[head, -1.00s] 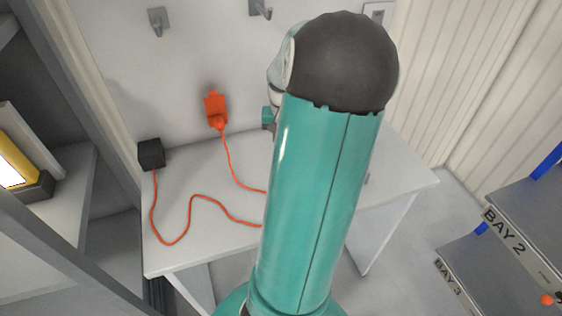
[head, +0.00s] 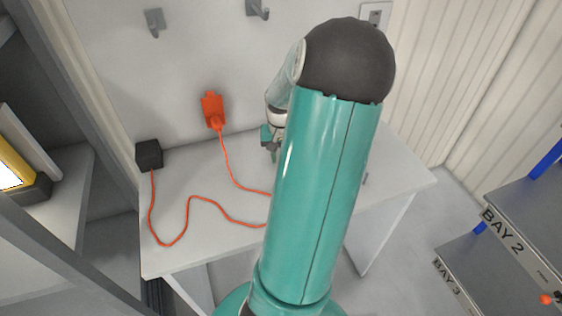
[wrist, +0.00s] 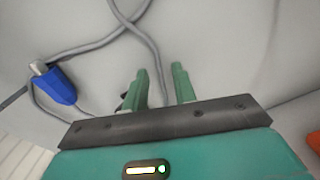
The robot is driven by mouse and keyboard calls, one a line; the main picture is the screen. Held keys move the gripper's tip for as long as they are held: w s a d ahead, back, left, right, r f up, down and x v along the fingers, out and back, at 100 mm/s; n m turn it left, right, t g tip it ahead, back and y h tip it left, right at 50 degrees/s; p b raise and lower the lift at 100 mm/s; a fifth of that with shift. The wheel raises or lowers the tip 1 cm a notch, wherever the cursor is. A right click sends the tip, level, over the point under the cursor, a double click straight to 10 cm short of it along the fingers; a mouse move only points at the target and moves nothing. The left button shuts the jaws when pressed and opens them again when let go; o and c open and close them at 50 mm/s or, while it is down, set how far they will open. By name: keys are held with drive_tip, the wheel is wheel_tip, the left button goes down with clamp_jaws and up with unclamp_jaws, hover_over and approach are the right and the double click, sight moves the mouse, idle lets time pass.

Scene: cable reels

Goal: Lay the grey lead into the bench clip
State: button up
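The grey lead (wrist: 141,36) lies in loops on the pale bench in the wrist view. One stretch runs down towards the gap between my fingers. A blue plug (wrist: 58,86) is at the left, by a stretch of grey lead. My gripper (wrist: 162,87) has its two green fingers apart, with the lead showing between them and no sign of a grip. In the head view my gripper (head: 273,153) is low over the bench, partly hidden by my arm. A small dark piece (wrist: 123,102) shows beside the left finger; I cannot tell whether it is the bench clip.
On the bench (head: 177,255), an orange lead (head: 191,199) runs from a black box (head: 149,154) and under my arm in the picture. An orange plug (head: 213,111) is at the wall. Grey hooks (head: 155,22) are above. Shelving stands left, and BAY shelves (head: 507,232) stand right.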

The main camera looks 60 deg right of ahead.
drive_tip(key=shift+f, duration=0.45)
clamp_jaws()
drive_tip(key=shift+r, duration=3.05)
